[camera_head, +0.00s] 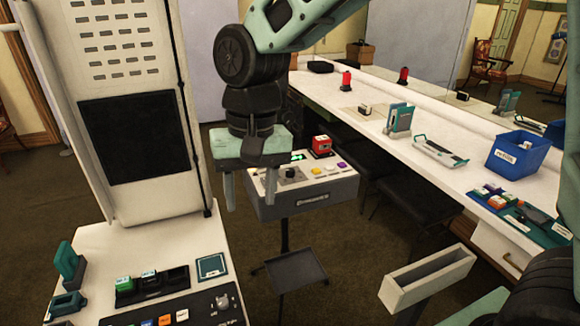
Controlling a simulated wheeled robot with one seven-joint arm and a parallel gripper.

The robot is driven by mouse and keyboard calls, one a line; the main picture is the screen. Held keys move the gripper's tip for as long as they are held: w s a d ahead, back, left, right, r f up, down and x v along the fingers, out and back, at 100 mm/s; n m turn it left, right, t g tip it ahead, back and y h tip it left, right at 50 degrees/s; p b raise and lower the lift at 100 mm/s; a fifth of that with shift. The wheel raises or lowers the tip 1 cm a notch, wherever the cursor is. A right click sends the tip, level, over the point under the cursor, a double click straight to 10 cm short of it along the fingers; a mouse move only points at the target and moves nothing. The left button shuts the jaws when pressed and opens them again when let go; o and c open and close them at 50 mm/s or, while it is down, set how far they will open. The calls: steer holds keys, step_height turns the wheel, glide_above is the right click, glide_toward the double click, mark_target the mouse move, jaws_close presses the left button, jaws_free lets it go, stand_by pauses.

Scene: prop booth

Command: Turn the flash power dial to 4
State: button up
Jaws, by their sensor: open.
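A grey control box (310,200) stands on a thin post in the middle of the view. On its top face is a dark round knob (289,173), which looks like the power dial; its pointer and any numbers are too small to read. My gripper (251,206) hangs pointing down at the box's left front, its two fingers apart with nothing seen between them. The gripper covers the left part of the box top.
The box also carries a green display (297,156), a red block (321,146) and coloured buttons. A panel with buttons (150,315) is at the lower left. A long white counter (400,145) with a blue bin (516,158) runs along the right. A grey tray (428,280) stands lower right.

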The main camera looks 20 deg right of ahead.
steer(key=w+d+r+m, duration=0.15)
steer(key=w+m, duration=0.25)
steer(key=w, duration=0.5)
steer(key=m+h, duration=0.1)
steer(key=m, duration=1.3)
glide_above(290, 170)
step_height(290, 170, down, 2)
step_height(290, 170, down, 17)
steer(key=p, duration=0.5)
steer(key=c, duration=1)
